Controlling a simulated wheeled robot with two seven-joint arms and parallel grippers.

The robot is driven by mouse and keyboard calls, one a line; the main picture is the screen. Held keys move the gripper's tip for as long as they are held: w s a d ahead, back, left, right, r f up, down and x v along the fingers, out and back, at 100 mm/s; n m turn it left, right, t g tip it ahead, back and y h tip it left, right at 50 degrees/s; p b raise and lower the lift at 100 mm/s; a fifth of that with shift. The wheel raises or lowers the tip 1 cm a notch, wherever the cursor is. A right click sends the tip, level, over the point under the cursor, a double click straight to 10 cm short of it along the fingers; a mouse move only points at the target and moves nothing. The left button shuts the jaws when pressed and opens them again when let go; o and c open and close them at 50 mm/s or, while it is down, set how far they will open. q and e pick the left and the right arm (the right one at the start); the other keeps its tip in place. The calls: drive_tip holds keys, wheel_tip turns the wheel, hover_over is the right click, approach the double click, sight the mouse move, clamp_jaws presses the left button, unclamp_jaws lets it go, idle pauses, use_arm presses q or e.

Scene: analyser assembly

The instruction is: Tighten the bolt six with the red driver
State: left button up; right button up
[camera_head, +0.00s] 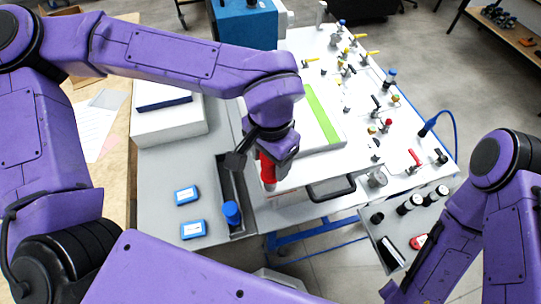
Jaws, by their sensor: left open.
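The red driver (267,171) shows as a short red handle right at my left gripper, above the right side of the narrow dark tray. My left gripper (262,160) points down with its jaws open around or just beside the handle; I cannot tell whether they touch it. The lower part of the driver is hard to make out. Bolt six cannot be picked out in this view. My right arm comes in at the lower right, and its gripper is outside the picture.
A blue-handled tool (231,213) stands in the dark tray (228,180). Two blue boxes (187,195) lie on the grey table (160,225). A white panel (400,128) with several coloured-handled fittings spreads to the right. A grey side tray (385,222) holds black cylinders.

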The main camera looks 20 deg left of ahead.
use_arm(q)
drive_tip(key=n, duration=1)
drive_tip(key=shift+s+n, duration=0.1)
drive_tip(key=shift+n, duration=0.2)
drive_tip(key=n, duration=0.4)
drive_tip(key=shift+a, duration=0.1)
drive_tip(key=n, duration=0.6)
drive_tip(key=shift+s, duration=0.1)
clamp_jaws()
drive_tip(key=shift+f, duration=0.1)
